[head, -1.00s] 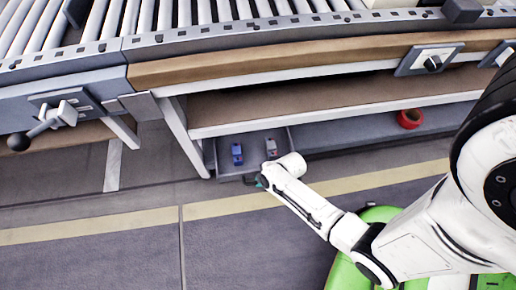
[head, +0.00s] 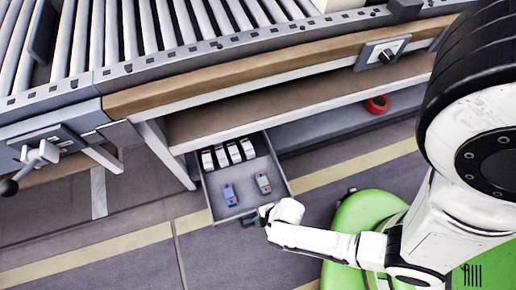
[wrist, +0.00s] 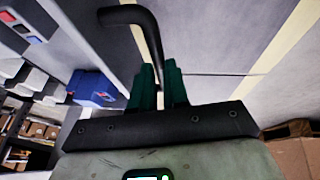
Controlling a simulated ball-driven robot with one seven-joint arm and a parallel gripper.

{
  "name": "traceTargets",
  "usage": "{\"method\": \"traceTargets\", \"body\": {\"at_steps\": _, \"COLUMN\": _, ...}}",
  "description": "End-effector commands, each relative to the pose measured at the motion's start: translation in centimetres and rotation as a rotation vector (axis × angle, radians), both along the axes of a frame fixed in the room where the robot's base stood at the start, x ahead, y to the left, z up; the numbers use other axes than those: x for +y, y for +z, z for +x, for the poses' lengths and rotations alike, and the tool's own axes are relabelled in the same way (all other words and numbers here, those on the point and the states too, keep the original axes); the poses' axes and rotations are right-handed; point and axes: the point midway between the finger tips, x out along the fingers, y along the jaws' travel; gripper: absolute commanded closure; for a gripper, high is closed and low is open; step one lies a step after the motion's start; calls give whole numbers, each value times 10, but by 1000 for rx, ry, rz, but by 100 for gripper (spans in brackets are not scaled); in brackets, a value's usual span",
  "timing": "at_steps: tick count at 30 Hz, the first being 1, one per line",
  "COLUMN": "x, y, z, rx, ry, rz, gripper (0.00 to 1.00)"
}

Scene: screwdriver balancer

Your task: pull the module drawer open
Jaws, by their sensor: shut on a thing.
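The grey module drawer (head: 272,193) is pulled well out from under the workbench. Its inside shows in the head view. A blue module (head: 230,195) and a grey module (head: 263,183) lie toward its front, and a row of several white modules (head: 228,153) stands toward its back. My gripper (head: 261,213) is at the drawer's front edge, at the black handle (head: 247,222). In the wrist view the black bent handle (wrist: 150,35) runs down between the green fingers (wrist: 160,88), which are shut on it.
A roller conveyor (head: 170,35) runs above the bench. A red ring (head: 378,105) lies on the low shelf right of the drawer. A lever with a black knob (head: 30,165) sticks out at left. The floor (head: 120,262) in front is clear.

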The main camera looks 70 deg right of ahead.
Motion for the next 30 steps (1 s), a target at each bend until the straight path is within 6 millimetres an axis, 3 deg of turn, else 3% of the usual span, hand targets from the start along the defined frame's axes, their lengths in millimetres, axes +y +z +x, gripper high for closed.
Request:
{"method": "traceTargets", "body": {"at_steps": 7, "x": 0, "y": 0, "z": 0, "rx": 2, "ry": 1, "rz": 1, "gripper": 100}}
{"method": "traceTargets", "body": {"at_steps": 8, "x": 0, "y": -1, "z": 0, "rx": 2, "ry": 1, "rz": 1, "gripper": 83}}
{"method": "traceTargets", "body": {"at_steps": 15, "x": 0, "y": 0, "z": 0, "rx": 1, "ry": 0, "rz": 1, "gripper": 60}}
{"method": "traceTargets", "body": {"at_steps": 23, "x": 0, "y": 1, "z": 0, "rx": 1, "ry": 0, "rz": 1, "gripper": 60}}
{"method": "traceTargets", "body": {"at_steps": 30, "x": -3, "y": 32, "z": -13, "rx": 0, "ry": 3, "rz": -1, "gripper": 60}}
